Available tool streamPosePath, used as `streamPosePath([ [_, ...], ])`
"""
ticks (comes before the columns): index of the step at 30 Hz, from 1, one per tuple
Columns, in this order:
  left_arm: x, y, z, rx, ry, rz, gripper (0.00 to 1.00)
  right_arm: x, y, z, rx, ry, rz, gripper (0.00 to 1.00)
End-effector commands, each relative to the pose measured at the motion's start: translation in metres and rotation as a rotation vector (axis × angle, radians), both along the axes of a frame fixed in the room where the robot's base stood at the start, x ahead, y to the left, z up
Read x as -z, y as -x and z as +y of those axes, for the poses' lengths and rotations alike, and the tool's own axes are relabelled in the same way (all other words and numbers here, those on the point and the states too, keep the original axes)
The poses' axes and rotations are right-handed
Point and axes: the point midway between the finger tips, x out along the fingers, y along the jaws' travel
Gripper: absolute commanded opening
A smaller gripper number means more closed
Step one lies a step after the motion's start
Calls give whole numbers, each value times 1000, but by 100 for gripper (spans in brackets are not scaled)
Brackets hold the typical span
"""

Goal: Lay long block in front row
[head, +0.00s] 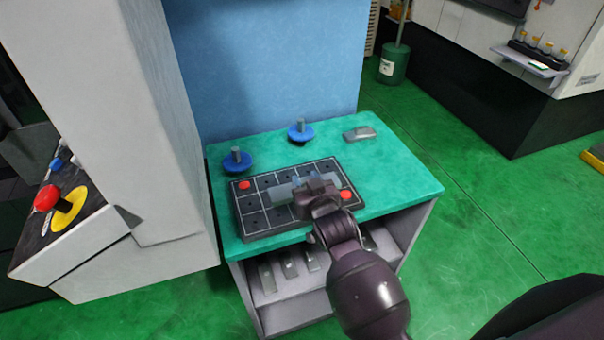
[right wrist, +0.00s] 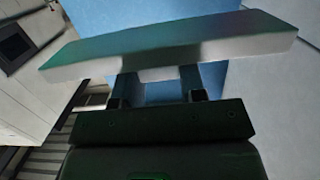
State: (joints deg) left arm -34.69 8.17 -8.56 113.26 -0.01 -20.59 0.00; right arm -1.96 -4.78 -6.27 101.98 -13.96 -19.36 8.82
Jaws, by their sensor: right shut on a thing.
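My right gripper (head: 318,186) is over the dark tray with compartments (head: 258,225) on the green-topped bench. It is shut on a long grey block (head: 283,194). The block lies crosswise in the fingers and also shows in the right wrist view (right wrist: 170,46), where it spans most of the width. In the head view the block appears over the middle of the tray; whether it touches the tray I cannot tell. The gripper and arm hide part of the tray's right side. My left gripper is not in view.
Red pieces sit at the tray's back left (head: 244,185) and right (head: 346,195). Two blue discs with pegs (head: 237,163) (head: 301,134) stand behind it. A grey block (head: 359,134) lies at the bench's back right. Several grey blocks (head: 289,265) are on the shelf below. A white machine (head: 110,100) stands close left.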

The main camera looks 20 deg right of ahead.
Motion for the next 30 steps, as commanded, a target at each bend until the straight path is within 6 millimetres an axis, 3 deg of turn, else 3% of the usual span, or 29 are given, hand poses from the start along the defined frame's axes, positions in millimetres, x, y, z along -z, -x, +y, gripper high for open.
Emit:
streamPosePath([
  [11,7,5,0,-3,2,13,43,8,-9,5,-6,0,-1,1],
  [30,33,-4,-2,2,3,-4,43,45,-9,5,-6,-1,-1,1],
])
